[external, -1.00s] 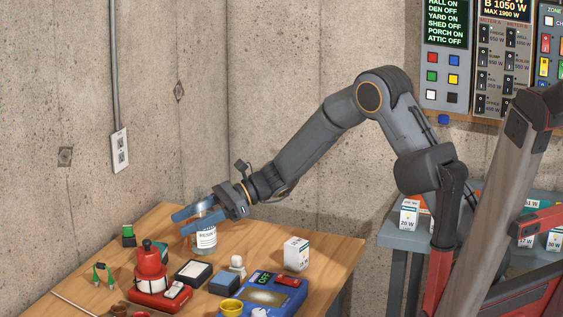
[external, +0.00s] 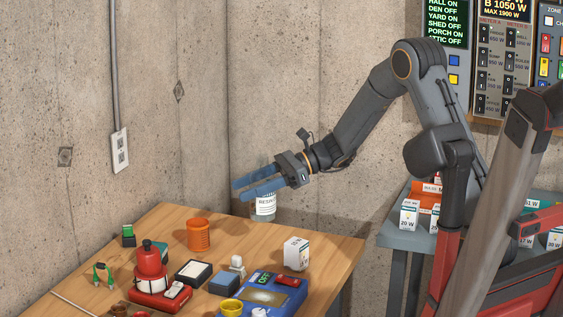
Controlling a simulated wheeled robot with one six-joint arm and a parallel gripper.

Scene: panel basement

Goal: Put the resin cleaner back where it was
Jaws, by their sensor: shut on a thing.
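The resin cleaner (external: 264,209) is a clear bottle or jar with a white label reading "RESIN". My gripper (external: 257,187) has blue fingers and is shut on its upper part. The fingers hide its top. The bottle looks upright and appears to be held above the back edge of the wooden table (external: 330,250), near the wall corner. The exact height of its base above the table is hard to tell.
An orange cup (external: 199,235) stands to the left of the bottle. A white box (external: 297,253), a blue scale-like device (external: 262,291), a dark-topped box (external: 194,272) and a red burner-like item (external: 151,270) are on the table.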

